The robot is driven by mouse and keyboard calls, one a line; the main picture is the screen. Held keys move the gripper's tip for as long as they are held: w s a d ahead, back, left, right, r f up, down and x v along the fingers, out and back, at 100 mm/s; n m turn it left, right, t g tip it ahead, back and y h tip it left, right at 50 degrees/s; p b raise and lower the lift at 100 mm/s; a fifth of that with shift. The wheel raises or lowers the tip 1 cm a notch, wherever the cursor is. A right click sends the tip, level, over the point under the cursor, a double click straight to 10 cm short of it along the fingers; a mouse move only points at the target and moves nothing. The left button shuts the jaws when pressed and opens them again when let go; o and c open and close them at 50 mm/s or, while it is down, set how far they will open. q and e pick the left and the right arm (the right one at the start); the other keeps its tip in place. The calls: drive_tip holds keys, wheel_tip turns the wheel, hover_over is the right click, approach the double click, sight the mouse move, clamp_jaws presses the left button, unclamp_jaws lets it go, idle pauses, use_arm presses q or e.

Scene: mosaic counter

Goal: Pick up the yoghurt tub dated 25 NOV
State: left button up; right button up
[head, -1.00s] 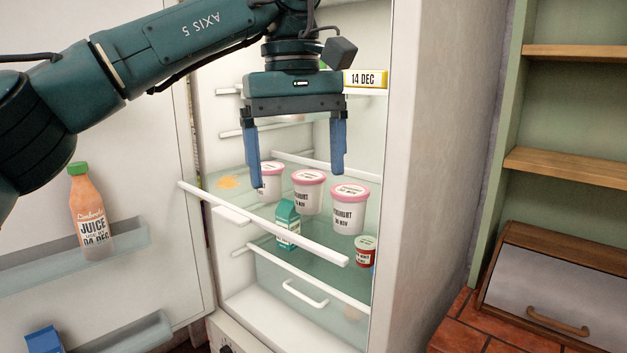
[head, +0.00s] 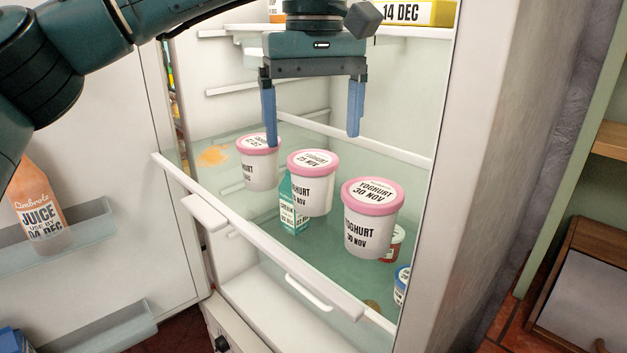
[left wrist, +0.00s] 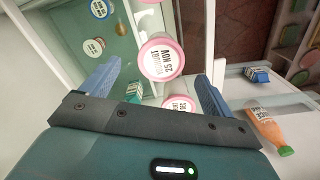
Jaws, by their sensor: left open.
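The yoghurt tub dated 25 NOV (head: 313,190) is white with a pink-rimmed lid and stands upright on the glass fridge shelf, in the middle of three tubs. My left gripper (head: 312,140) is open and empty, fingers pointing down, above and slightly behind this tub in the head view. In the left wrist view the fingers (left wrist: 157,72) lie either side of the tub, apart from it. My right gripper is not in view.
A tub dated 30 NOV (head: 370,220) stands to the right, another tub (head: 259,165) to the left, close to a fingertip in the picture. A green carton (head: 292,205) shows below the glass. The shelf's white front rail (head: 270,240) and right fridge wall (head: 440,200) bound the space.

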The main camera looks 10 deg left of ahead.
sight(313, 156)
use_arm(q)
wheel_tip(313, 156, down, 8)
drive_tip(key=shift+r+p, duration=0.15)
drive_tip(key=shift+p, duration=0.25)
drive_tip(key=shift+s, duration=0.1)
drive_tip(key=shift+r, duration=0.1)
drive_tip(key=c, duration=1.2)
